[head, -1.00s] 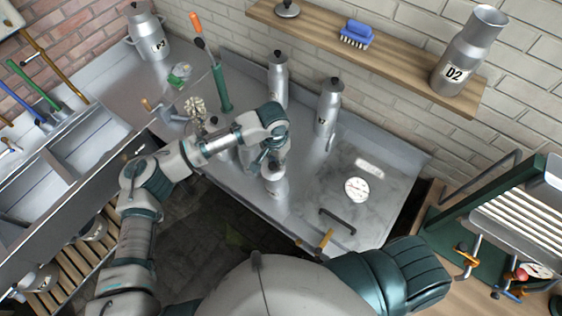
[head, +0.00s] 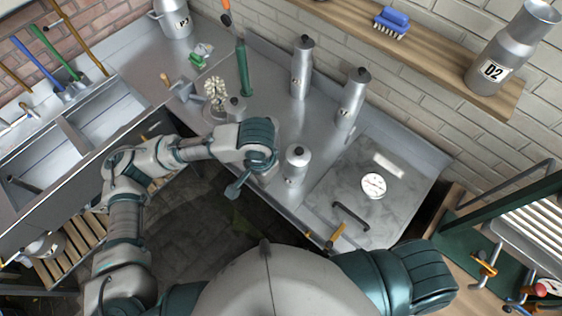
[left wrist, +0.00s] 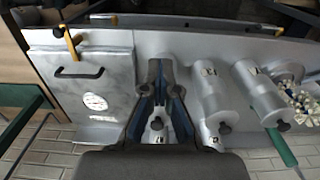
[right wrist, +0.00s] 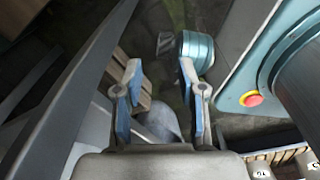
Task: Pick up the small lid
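My left gripper (head: 235,191) is over the front of the metal bench, beside a small lidded canister (head: 296,168). My right gripper (right wrist: 160,66) is wide open and empty, low over the floor.
Two lidded canisters (head: 301,70) (head: 351,98) stand at the back of the metal bench (head: 270,120). A blue brush (head: 391,20) and a D2 churn (head: 500,55) are on the shelf. A plate with a dial (head: 373,186) lies at right.

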